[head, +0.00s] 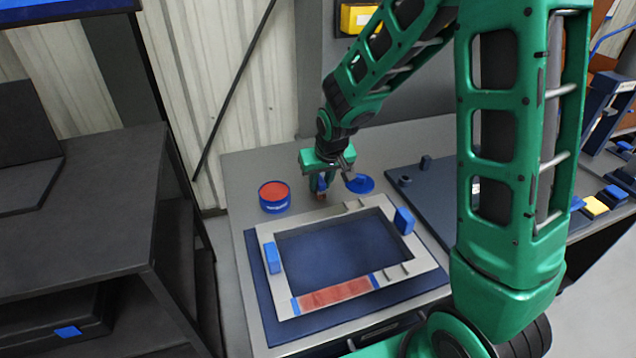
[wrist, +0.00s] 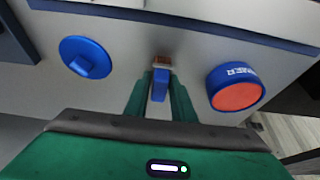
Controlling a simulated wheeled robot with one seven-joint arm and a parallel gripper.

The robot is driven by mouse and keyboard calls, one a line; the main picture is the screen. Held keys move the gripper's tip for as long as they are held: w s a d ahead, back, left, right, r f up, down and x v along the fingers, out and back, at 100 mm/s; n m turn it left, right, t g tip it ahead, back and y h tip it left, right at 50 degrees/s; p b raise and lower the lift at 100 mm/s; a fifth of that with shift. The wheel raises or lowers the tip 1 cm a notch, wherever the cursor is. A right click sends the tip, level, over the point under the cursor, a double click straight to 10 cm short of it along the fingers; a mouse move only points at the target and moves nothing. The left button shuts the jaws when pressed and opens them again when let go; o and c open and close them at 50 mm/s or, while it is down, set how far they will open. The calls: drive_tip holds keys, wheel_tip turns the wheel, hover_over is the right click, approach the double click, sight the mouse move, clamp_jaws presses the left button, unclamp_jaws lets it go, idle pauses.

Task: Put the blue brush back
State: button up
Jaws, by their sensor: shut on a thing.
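My gripper (head: 321,184) is shut on the blue brush (wrist: 160,84), with the fingers on either side of its blue handle. The brush's red-brown bristle end (wrist: 162,61) sticks out beyond the fingertips and points down in the head view. The brush is over the grey bench, between the tin and the lid, behind the frame. A round blue tin (head: 274,204) with an orange-red top surface is to the left; it also shows in the wrist view (wrist: 236,90). A round blue lid-like disc (head: 360,184) with a raised grip lies to the right, also in the wrist view (wrist: 85,58).
A pale frame (head: 264,290) lies on a dark blue mat (head: 262,318), with a red strip (head: 335,292) between blue tape pieces and two blue blocks (head: 273,257) on its sides. A dark board (head: 430,190) lies to the right. Bare bench surrounds the tin.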

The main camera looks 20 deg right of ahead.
drive_tip(key=o, duration=1)
drive_tip(key=shift+f, duration=0.1)
drive_tip(key=shift+r, duration=0.4)
drive_tip(key=v, duration=1.1)
drive_tip(key=shift+s+r, duration=0.2)
drive_tip(key=s+d+r+m+g, duration=0.1)
drive_tip(key=s+d+m, duration=0.1)
drive_tip(key=s+d, duration=0.6)
drive_tip(key=s+d+m+g, duration=0.1)
drive_tip(key=s+d, duration=0.2)
drive_tip(key=s, duration=0.4)
drive_tip(key=s+d+m+g, duration=0.1)
drive_tip(key=s+d+m, duration=0.1)
drive_tip(key=s, duration=0.5)
drive_tip(key=s+d+m+g, duration=0.1)
drive_tip(key=s+d, duration=0.3)
drive_tip(key=s, duration=0.3)
drive_tip(key=shift+s+d+r, duration=0.1)
drive_tip(key=shift+s+r, duration=0.05)
drive_tip(key=shift+s, duration=0.15)
